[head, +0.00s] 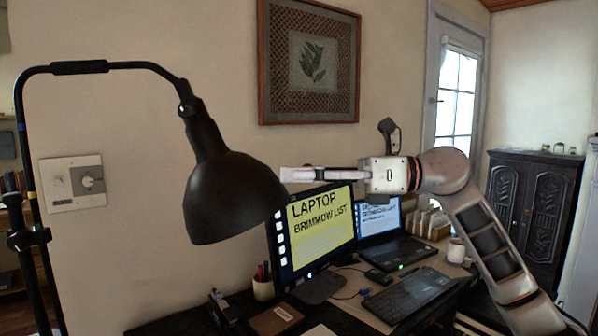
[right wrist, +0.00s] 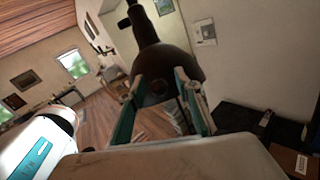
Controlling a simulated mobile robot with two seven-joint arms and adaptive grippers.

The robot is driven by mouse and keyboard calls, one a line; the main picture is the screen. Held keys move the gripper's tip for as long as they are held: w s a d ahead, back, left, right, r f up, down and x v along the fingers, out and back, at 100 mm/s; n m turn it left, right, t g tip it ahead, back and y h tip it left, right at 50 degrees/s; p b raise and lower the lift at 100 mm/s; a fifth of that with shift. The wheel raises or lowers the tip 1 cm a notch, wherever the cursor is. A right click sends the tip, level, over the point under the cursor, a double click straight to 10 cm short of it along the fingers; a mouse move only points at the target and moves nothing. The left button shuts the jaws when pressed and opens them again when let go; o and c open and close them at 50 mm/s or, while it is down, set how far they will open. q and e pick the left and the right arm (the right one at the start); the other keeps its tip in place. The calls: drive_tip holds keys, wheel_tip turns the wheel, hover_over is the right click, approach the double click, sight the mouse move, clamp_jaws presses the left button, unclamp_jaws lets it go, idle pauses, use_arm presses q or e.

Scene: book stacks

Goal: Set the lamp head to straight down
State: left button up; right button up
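The black lamp head (head: 230,195) hangs from its stand arm at the left of the head view. It is tilted: its neck slants down to the right, and its open rim faces down and somewhat right. My right gripper (head: 284,175) reaches in from the right, its fingertips close to the shade's right side. In the right wrist view its two fingers (right wrist: 160,82) are apart, with the dark lamp head (right wrist: 163,60) ahead of and between the tips. I cannot tell whether they touch the shade. My left gripper is not in view.
Below stand a monitor (head: 315,235), a laptop (head: 400,250), a pen cup (head: 263,285) and a white mug (head: 456,250) on the desk. A black lamp pole (head: 38,240) stands at left. A framed picture (head: 308,62) hangs on the wall behind.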

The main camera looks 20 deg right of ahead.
clamp_jaws()
drive_tip(key=shift+a+f+b, duration=0.25)
drive_tip(key=shift+f+b, duration=0.2)
drive_tip(key=shift+b, duration=0.05)
drive_tip(key=a+f+y+b, duration=0.1)
drive_tip(key=f+b, duration=0.1)
drive_tip(key=w+a+f+y+b, duration=0.1)
drive_tip(key=a+f+b, duration=0.1)
drive_tip(key=shift+a+t, duration=0.1)
drive_tip(key=shift+t, duration=0.3)
drive_tip(key=a, duration=0.1)
drive_tip(key=a+f, duration=0.1)
drive_tip(key=shift+w+a+y, duration=0.2)
drive_tip(key=shift+a+y, duration=0.1)
